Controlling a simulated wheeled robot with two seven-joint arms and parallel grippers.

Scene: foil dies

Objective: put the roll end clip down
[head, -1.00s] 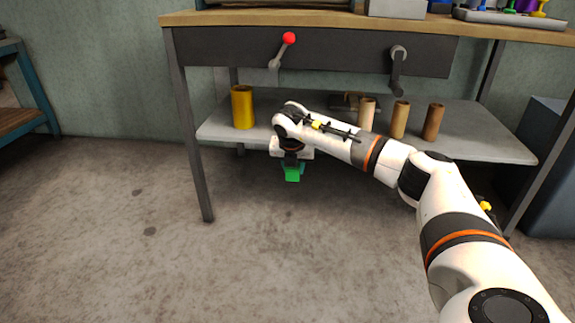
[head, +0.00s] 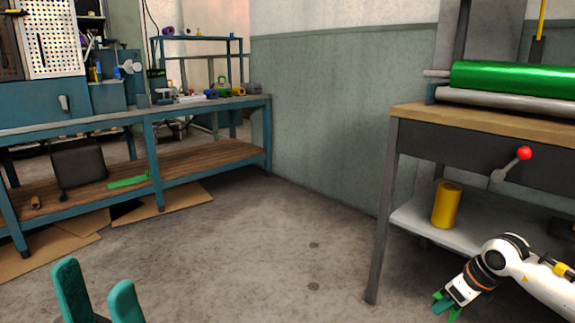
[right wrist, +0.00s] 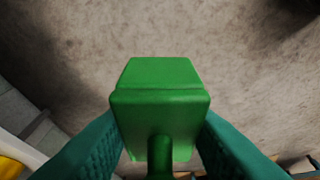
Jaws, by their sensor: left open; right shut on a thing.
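My right gripper (head: 447,303) is low at the bottom right of the head view, in front of the right workbench. It is shut on the green roll end clip (right wrist: 160,100), which fills the middle of the right wrist view between the two teal fingers (right wrist: 85,150). The clip is a blocky green piece with a rounded stem toward the camera, held above bare floor. In the head view the clip is small and hard to tell from the fingers. My left gripper (head: 97,302) shows two teal fingers apart, empty, at the bottom left.
The right workbench (head: 420,113) carries a green foil roll (head: 510,78); a yellow roll (head: 446,206) stands on its lower shelf (head: 415,222). A blue bench (head: 150,113) stands left, with a green piece (head: 128,181) on its lower shelf. Open floor (head: 270,240) lies between them.

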